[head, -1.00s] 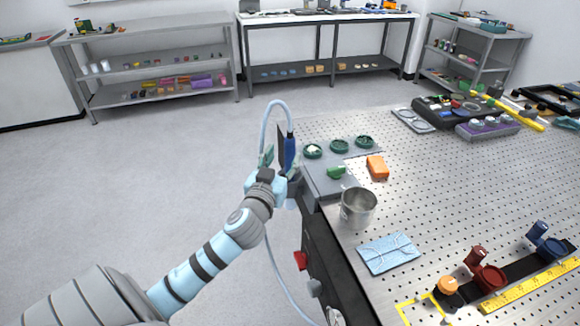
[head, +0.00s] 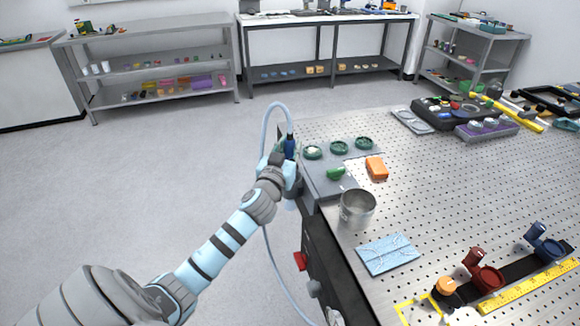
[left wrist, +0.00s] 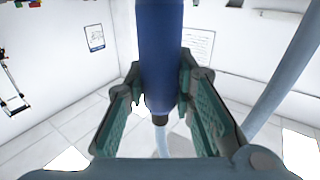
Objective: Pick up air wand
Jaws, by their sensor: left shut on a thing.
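The air wand (head: 290,147) is dark blue and upright at the left edge of the optical table, with a pale blue hose (head: 266,122) looping above it and hanging down below. My left gripper (head: 284,160) is at the wand, its fingers partly hidden by my own wrist. In the left wrist view the blue wand body (left wrist: 160,55) stands between the two green-padded fingers of the left gripper (left wrist: 160,100), which are shut on it. A pale hose also leaves the wand's lower end there. My right gripper is not in view.
A steel cup (head: 357,208), a light blue cloth packet (head: 388,254), an orange block (head: 377,167) and several green round dishes (head: 339,146) lie on the table's near-left part. A red knob (head: 300,261) juts from the table's side. Open floor lies left.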

